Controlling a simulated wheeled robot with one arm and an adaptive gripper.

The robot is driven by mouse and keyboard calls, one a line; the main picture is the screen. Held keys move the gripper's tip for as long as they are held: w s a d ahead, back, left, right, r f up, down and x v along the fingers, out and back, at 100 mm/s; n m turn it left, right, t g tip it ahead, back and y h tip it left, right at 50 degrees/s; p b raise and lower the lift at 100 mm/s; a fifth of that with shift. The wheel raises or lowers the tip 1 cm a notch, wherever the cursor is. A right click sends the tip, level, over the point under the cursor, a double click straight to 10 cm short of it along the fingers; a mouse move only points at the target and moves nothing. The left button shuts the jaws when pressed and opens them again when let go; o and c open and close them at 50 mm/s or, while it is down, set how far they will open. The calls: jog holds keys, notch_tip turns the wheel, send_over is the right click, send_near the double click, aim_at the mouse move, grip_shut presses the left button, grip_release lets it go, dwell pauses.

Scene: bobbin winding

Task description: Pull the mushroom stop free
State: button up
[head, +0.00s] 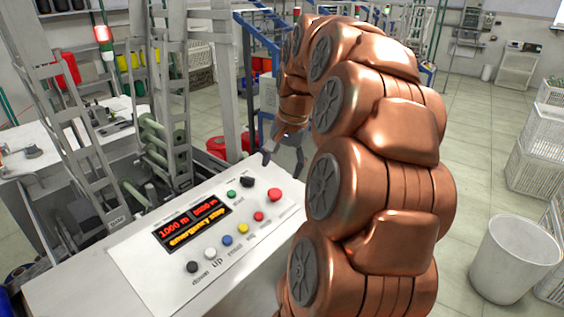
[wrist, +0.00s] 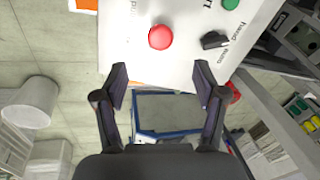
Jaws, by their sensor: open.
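The mushroom stop (head: 275,194) is a large red button at the right end of the white control panel (head: 140,262). In the wrist view the red mushroom stop (wrist: 161,37) sits near the top middle, ahead of the fingertips. My gripper (head: 283,158) hangs beyond the panel's far right edge in the head view, above and apart from the button. In the wrist view my gripper (wrist: 162,80) has its two dark fingers spread wide with nothing between them. Whether the button is pressed in or out cannot be told.
A black selector switch (head: 247,181) and a green button (head: 231,194) lie close to the stop. A smaller red button (head: 258,216) and several coloured buttons line the panel's front. A lit display (head: 192,226) shows red and amber text. A white bin (head: 515,258) stands on the floor at right.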

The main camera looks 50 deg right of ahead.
aim_at(275, 192)
jog(key=shift+b+x, duration=0.35)
jog(key=shift+x, duration=2.2)
jog(key=shift+b+x, duration=1.3)
jog(key=shift+x, duration=0.85)
